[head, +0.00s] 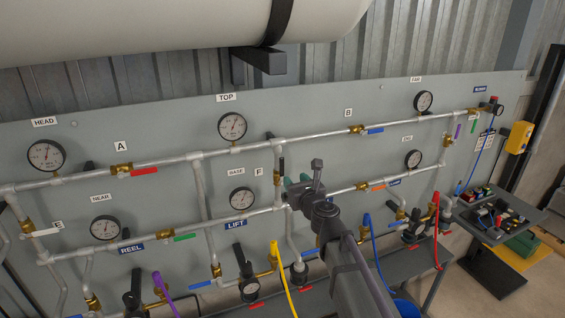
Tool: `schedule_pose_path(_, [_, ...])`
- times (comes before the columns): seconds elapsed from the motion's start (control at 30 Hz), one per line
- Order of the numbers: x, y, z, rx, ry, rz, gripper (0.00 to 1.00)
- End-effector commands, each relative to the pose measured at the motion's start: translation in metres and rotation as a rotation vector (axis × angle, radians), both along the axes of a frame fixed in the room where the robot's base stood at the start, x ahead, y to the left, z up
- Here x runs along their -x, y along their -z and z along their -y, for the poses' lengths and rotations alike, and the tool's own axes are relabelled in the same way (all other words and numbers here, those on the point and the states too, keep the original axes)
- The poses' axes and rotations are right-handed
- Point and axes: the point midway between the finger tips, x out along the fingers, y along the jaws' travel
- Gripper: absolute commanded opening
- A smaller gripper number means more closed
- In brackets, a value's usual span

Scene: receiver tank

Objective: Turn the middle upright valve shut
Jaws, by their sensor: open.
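The middle upright valve (277,178) sits on the short vertical pipe beside the F label, between the upper and lower pipe runs. Its small brass body shows just left of my gripper. A dark lever (281,165) stands upright there, along the pipe. My gripper (296,185) is open, at the end of my dark arm coming up from the lower right. In the picture it is just right of the valve. I cannot tell whether it touches the lever. My gripper hides part of the lower pipe run.
Grey pipes cross the panel (130,205), with several gauges and coloured levers, including the red lever (145,172) and blue lever (375,131). A pale tank (160,25) hangs above. A bench with parts (500,235) stands right.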

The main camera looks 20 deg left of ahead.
Motion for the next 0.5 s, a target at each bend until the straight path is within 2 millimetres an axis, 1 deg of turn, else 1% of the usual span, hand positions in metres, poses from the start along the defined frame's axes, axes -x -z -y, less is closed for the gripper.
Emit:
schedule_pose_path(0.17, [-0.003, 0.0, -0.003, -0.004, -0.003, -0.004, 0.44])
schedule_pose_path(0.27, [-0.012, 0.0, -0.01, -0.002, -0.004, -0.003, 0.44])
schedule_pose_path(0.37, [-0.027, 0.0, -0.024, -0.002, -0.004, -0.003, 0.44])
schedule_pose_path(0.5, [-0.053, 0.0, -0.046, -0.001, -0.004, -0.002, 0.44])
